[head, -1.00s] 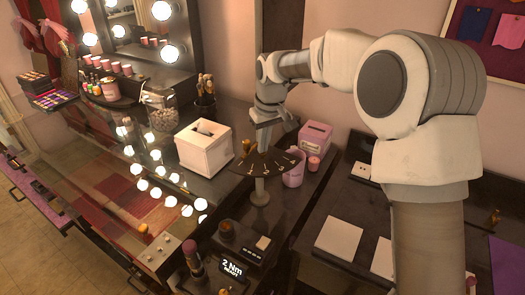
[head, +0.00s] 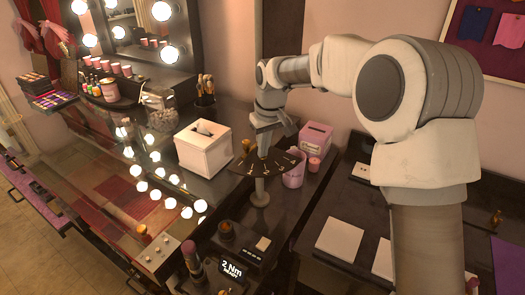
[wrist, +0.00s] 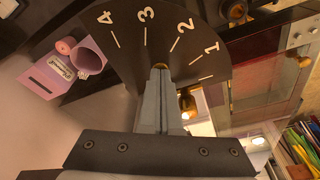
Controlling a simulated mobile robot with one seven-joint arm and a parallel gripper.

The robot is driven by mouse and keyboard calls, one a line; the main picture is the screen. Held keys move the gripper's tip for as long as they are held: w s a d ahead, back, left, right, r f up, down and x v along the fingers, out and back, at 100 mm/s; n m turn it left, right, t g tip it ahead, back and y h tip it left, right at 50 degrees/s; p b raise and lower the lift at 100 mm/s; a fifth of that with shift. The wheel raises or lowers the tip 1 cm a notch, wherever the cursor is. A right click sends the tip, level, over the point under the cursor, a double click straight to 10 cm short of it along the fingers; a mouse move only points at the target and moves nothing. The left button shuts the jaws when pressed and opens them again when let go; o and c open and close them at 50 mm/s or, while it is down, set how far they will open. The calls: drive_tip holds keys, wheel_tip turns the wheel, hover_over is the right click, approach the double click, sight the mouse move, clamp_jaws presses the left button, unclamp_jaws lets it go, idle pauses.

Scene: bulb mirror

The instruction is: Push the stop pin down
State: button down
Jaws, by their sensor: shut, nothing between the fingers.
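A black fan-shaped dial plate (head: 275,164) stands on a grey post (head: 260,193). In the wrist view the plate (wrist: 125,45) carries white marks numbered 1 to 4. My gripper (wrist: 160,70) is shut and empty, its fingertips over the plate between marks 3 and 2. A small brass piece (wrist: 160,65) shows right at the fingertips; it may be the stop pin, mostly hidden by the fingers. I cannot tell whether they touch. A brass knob (wrist: 188,103) sits beside the fingers, also seen in the head view (head: 246,147). My gripper (head: 264,148) is just above the plate there.
A white tissue box (head: 204,152) stands left of the dial. A pink cup (head: 294,175) and pink box (head: 316,136) stand close on its right.

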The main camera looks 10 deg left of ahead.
drive_tip(key=w+a+p+v, duration=0.1)
drive_tip(key=p+v, duration=0.4)
drive_tip(key=v, duration=0.1)
drive_tip(key=shift+r+p, duration=0.3)
drive_tip(key=shift+r, duration=0.25)
drive_tip(key=shift+d, duration=0.15)
drive_tip(key=s+d+r+m+t+h, duration=0.1)
drive_tip(key=s+d+r+m, duration=0.1)
drive_tip(key=s+d+r, duration=0.6)
drive_tip(key=s+d+r+m+t, duration=0.1)
drive_tip(key=s+d+r+m, duration=0.1)
drive_tip(key=s+d+r, duration=0.5)
drive_tip(key=s+d+f+m+t, duration=0.1)
drive_tip(key=s+d+f+m, duration=0.3)
drive_tip(key=s+d, duration=0.7)
drive_tip(key=s+f, duration=0.2)
drive_tip(key=s, duration=0.2)
drive_tip(key=shift+t+h, duration=0.3)
drive_tip(key=shift+t, duration=0.1)
